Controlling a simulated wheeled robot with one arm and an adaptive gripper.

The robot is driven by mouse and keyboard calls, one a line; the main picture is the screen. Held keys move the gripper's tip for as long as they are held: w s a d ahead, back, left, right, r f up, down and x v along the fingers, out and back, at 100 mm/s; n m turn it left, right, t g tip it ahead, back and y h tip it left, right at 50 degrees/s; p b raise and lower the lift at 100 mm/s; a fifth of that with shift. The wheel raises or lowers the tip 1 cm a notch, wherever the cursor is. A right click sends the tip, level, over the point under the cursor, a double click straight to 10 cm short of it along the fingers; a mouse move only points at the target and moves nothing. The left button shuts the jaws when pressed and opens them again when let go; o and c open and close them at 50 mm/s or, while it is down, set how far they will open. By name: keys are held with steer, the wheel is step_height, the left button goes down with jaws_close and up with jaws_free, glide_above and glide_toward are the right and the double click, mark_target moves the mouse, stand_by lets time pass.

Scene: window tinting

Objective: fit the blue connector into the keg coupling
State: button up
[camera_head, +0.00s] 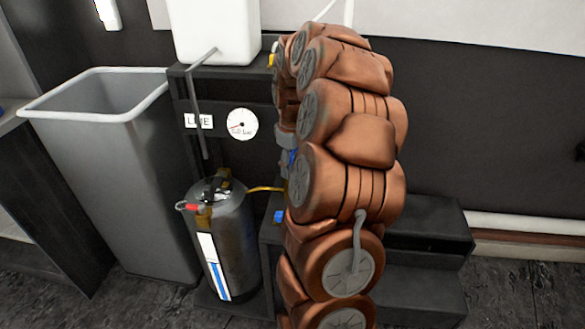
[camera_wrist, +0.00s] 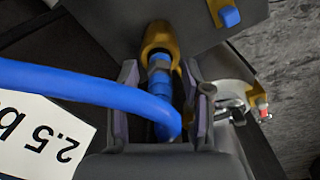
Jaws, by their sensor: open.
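The blue connector (camera_wrist: 162,88), on a thick blue hose, lies between my gripper's fingers in the wrist view. Its far end meets a brass-coloured ring-shaped coupling (camera_wrist: 150,38); I cannot tell how deep it sits. My gripper (camera_wrist: 161,74) is open, with one finger on each side of the connector and gaps beside it. The dark keg (camera_head: 236,245) stands at lower centre-left in the head view, with a red-tipped lever (camera_head: 188,207) and a yellow arm (camera_head: 265,188) reaching right. My copper-coloured arm hides most of the gripper and the coupling there.
A dark stand with a gauge (camera_head: 241,124) and a white tank (camera_head: 213,30) rises behind the keg. A grey bin (camera_head: 105,130) stands to the left. Dark steps (camera_head: 425,225) are at right. In the wrist view, a "2.5 b" label (camera_wrist: 40,135) is at left and a blue knob (camera_wrist: 229,17) at top.

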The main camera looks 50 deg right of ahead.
step_height(320, 180, up, 11)
steer(key=shift+p, duration=0.55)
steer(key=s+a+f+g, duration=0.1)
steer(key=s+a, duration=0.1)
steer(key=a, duration=0.8)
steer(key=s+a+f, duration=0.1)
steer(key=s+a, duration=0.2)
steer(key=a, duration=0.8)
steer(key=s+a+f, duration=0.3)
steer(key=s+a, duration=0.2)
steer(key=s, duration=0.3)
steer(key=s+a+f+m+g, duration=0.1)
steer(key=s+a+f, duration=0.3)
steer(key=s, duration=0.5)
steer(key=a, duration=0.2)
steer(key=shift+a+g, duration=0.3)
steer(key=shift+r, duration=0.15)
